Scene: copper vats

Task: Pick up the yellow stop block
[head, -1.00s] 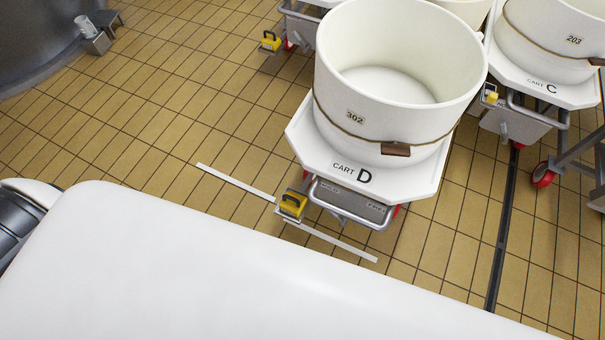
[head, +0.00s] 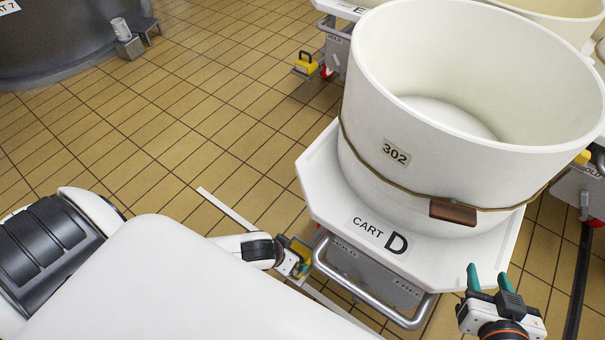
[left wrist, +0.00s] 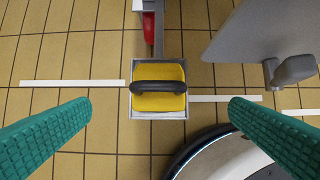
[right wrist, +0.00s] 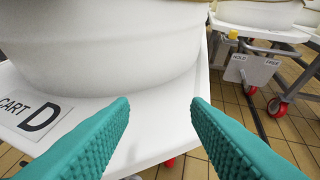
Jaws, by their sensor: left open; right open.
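The yellow stop block (left wrist: 160,103) with a black handle sits in a small metal holder (left wrist: 133,112) on the floor, in the left wrist view. In the head view the block (head: 284,242) shows in front of cart D (head: 330,200), partly hidden by my left gripper (head: 303,267). In the left wrist view that gripper is open, its green fingers on either side of the block's position and apart from it. My right gripper (head: 489,272) is open and empty beside cart D's right front edge. I cannot tell the left gripper's exact height above the block.
Cart D carries a big white tub (head: 385,110) marked 302. A metal bar (head: 365,292) and a HOLD/FREE plate stand beside the block. Another yellow block (head: 305,64) is by cart E. White floor strips (left wrist: 70,83) flank the holder.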

